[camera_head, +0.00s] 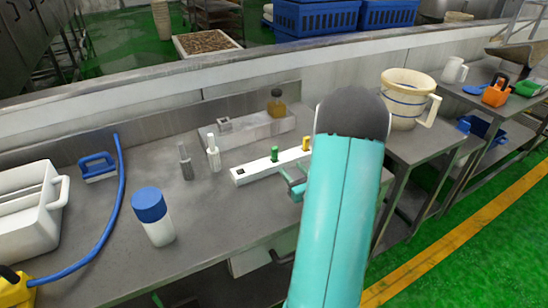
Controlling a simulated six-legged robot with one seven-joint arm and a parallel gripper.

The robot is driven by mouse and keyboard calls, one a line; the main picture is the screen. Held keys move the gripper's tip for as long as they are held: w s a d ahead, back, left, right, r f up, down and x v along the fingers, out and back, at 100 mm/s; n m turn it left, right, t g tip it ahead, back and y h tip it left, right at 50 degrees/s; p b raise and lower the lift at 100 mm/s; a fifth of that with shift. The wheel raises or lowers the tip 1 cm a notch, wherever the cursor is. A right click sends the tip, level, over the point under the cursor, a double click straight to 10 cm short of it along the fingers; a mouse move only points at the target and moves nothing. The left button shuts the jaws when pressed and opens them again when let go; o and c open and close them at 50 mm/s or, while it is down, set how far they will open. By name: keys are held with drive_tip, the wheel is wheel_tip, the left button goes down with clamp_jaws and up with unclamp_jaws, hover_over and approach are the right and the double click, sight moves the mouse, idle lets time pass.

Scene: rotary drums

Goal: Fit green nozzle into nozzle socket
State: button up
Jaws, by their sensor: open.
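The green nozzle (275,154) stands upright on a long white bar (257,168) on the metal counter. A yellow nozzle (306,143) stands farther right on the same bar. A dark square opening (240,172) shows at the bar's left end. I cannot tell whether this opening or the small metal fitting (224,124) on the ledge behind is the nozzle socket. My gripper (287,178) is open beside the front of the bar, just below and right of the green nozzle. My arm hides part of the gripper and the bar's right end.
A white spray bottle (214,155) and a grey one (186,162) stand left of the bar. A blue-capped bottle (153,216) stands nearer me. A blue hose (116,200) and a brush (97,166) lie left. The counter between the blue-capped bottle and bar is clear.

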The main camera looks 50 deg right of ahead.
sight(276, 154)
drive_tip(key=x, duration=0.6)
drive_tip(key=shift+w, duration=0.35)
drive_tip(key=x, duration=0.5)
drive_tip(key=shift+w+a+f, duration=0.1)
drive_tip(key=shift+w+f, duration=0.05)
drive_tip(key=shift+f, duration=0.05)
clamp_jaws()
